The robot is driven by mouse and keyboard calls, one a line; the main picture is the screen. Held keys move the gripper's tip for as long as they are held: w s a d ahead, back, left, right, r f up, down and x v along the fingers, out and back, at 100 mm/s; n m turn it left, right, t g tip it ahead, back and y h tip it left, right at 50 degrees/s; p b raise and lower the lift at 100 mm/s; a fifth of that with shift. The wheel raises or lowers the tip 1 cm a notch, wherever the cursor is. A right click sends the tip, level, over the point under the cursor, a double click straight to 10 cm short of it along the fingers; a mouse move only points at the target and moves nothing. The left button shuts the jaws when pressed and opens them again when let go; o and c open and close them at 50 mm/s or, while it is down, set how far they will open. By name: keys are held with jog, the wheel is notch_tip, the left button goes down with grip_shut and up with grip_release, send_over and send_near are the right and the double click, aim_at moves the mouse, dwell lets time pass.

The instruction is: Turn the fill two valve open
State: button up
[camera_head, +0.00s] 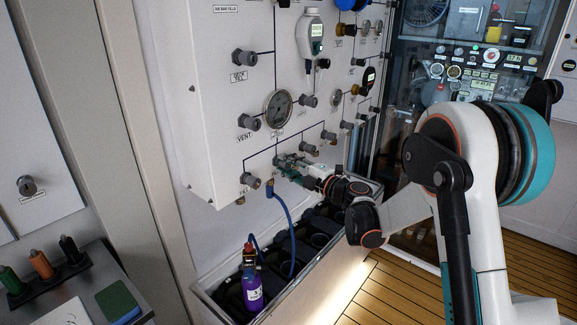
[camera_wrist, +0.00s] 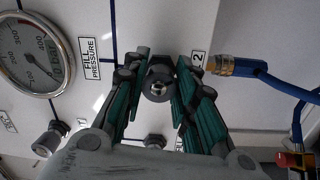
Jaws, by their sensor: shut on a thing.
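The fill two valve is a dark grey knob (camera_wrist: 158,86) on the white panel, beside a partly covered label (camera_wrist: 198,62) on which a "2" shows. My gripper (camera_wrist: 158,72) has its green-padded fingers on both sides of this knob and is shut on it. In the head view my gripper (camera_head: 291,167) reaches the lower part of the panel (camera_head: 215,110) and mostly hides the knob. I cannot tell how far the valve is turned.
A brass fitting with a blue hose (camera_wrist: 262,75) is close beside the fingers. The hose (camera_head: 289,225) runs down to a purple cylinder (camera_head: 252,288) in a metal trough (camera_head: 210,304). Other knobs (camera_head: 250,180) and a pressure gauge (camera_head: 278,108) are near.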

jog(key=o, duration=1.1)
jog(key=v, duration=1.2)
jog(key=shift+f, duration=0.1)
